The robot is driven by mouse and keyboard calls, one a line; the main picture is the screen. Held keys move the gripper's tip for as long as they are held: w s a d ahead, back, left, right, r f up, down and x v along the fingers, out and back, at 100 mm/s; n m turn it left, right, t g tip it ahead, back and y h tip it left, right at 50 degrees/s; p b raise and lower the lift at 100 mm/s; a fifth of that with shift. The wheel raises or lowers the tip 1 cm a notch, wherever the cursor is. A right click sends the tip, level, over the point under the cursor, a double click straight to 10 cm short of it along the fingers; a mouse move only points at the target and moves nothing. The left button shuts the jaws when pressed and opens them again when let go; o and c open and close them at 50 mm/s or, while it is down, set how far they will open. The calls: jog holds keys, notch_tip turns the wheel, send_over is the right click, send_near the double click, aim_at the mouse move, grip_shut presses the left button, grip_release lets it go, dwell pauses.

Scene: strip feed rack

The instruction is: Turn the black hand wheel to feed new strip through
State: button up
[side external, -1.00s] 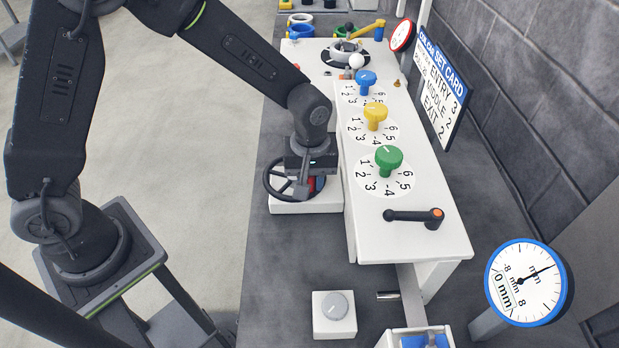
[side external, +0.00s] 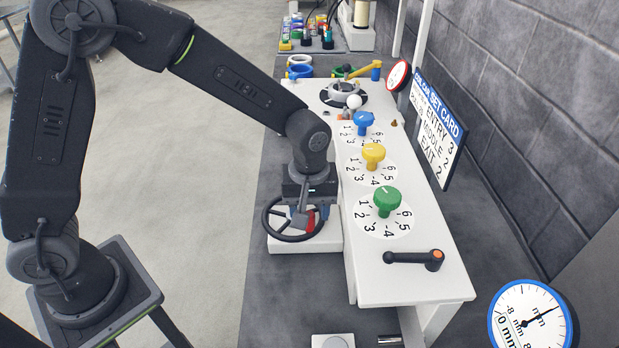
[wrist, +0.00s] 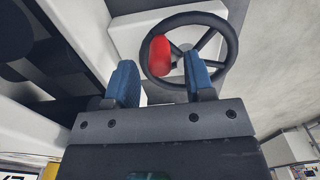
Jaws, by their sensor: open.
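The black hand wheel (side external: 281,238) lies flat on a white block beside the white bench, at its left. It carries an upright red handle (side external: 311,222) on its right part. My gripper (side external: 309,212) is above the wheel, its blue-padded fingers pointing down near the handle. In the wrist view the wheel (wrist: 234,48) fills the upper middle, and the red handle (wrist: 160,55) shows between the fingertips. My gripper (wrist: 160,76) is open there, with gaps visible on both sides of the handle. The wheel's hub is partly hidden by my gripper in the side view.
The bench (side external: 420,290) carries blue (side external: 364,122), yellow (side external: 373,153) and green (side external: 387,198) knobs on number dials and a black lever (side external: 410,258). A set card (side external: 437,130) and a blue-rimmed gauge (side external: 530,320) stand right. Floor left of the wheel's table is clear.

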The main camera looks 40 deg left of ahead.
notch_tip(320, 180, up, 11)
dwell(0.3)
jog(key=shift+f, duration=0.1)
notch_tip(320, 180, down, 14)
jog(key=m, duration=1.4)
jog(key=shift+s, duration=0.1)
